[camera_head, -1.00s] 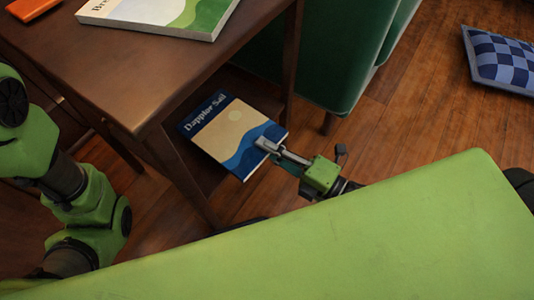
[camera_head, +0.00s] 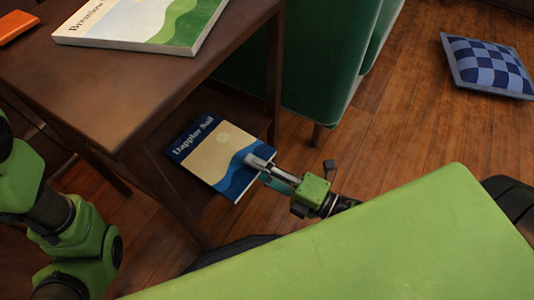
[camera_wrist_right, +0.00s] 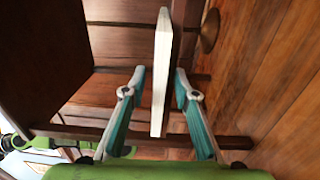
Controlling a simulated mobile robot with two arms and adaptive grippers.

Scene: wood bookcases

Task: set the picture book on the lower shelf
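The picture book (camera_head: 212,153), with a navy title band, a beige middle, and blue waves, lies roughly flat at the lower-shelf level of the dark wood table, partly under its top. In the right wrist view its pale page edge (camera_wrist_right: 160,75) stands between my fingers. My right gripper (camera_head: 256,166) is at the book's near right edge, one finger over the cover. In the right wrist view my right gripper (camera_wrist_right: 160,84) is open around the book, with a narrow gap on each side. How fully the shelf supports the book is hidden. My left gripper is out of view.
Another book (camera_head: 140,22) with a green and white cover lies on the table top (camera_head: 120,85), near an orange item (camera_head: 16,25). A green armchair (camera_head: 315,70) stands behind. A checkered cushion (camera_head: 488,66) lies on the right; the wood floor (camera_head: 400,120) between is clear.

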